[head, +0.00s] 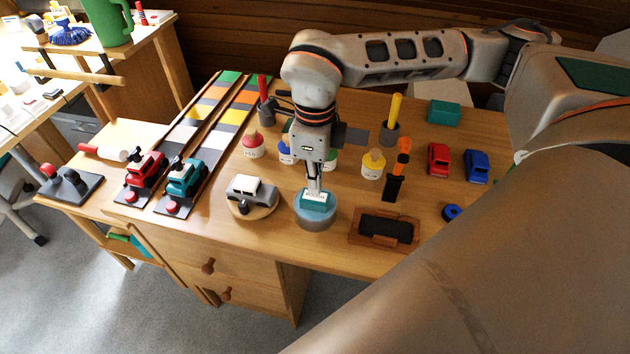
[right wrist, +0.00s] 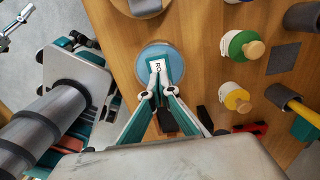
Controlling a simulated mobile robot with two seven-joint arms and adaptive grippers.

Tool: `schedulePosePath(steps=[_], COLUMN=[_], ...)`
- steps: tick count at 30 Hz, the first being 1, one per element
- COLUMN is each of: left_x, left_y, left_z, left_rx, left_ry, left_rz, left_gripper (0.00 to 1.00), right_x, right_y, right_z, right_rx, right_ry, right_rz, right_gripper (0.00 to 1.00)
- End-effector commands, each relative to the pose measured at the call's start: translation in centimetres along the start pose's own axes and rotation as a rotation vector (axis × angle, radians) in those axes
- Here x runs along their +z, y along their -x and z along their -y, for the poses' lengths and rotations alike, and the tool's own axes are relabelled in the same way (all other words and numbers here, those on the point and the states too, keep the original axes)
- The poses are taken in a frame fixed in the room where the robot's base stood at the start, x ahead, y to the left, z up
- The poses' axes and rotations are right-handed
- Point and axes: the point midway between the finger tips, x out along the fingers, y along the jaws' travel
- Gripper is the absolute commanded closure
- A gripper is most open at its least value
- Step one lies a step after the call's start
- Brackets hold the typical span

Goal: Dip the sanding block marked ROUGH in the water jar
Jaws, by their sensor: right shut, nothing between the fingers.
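The sanding block (head: 318,203) is teal with a white label and sits at the mouth of the round blue water jar (head: 316,221) near the table's front edge. The jar (right wrist: 148,53) surrounds the block there. My right gripper (head: 313,190) points down right over the block. Its fingertips (right wrist: 157,68) are together with nothing between them; I cannot tell whether they touch the block. How deep the block sits is unclear. My left gripper is not in view.
A white toy car (head: 250,190) on a round stand is left of the jar. A brown wooden tray with a dark pad (head: 385,229) is right of it. Paint bottles (head: 373,165) stand behind. Red (head: 438,159) and blue (head: 476,166) cars are further right.

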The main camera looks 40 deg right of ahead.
Motion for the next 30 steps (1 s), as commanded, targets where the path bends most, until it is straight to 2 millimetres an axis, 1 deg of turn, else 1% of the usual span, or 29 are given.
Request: schedulePosePath(steps=[30], left_x=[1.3], left_y=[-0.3], left_z=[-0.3], left_rx=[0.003], left_ry=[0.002], left_rz=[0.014], left_gripper=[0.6], right_x=[0.0], right_y=[-1.8], right_z=[0.0], right_rx=[0.0], right_ry=[-0.001], right_rz=[-0.001], right_gripper=[1.0])
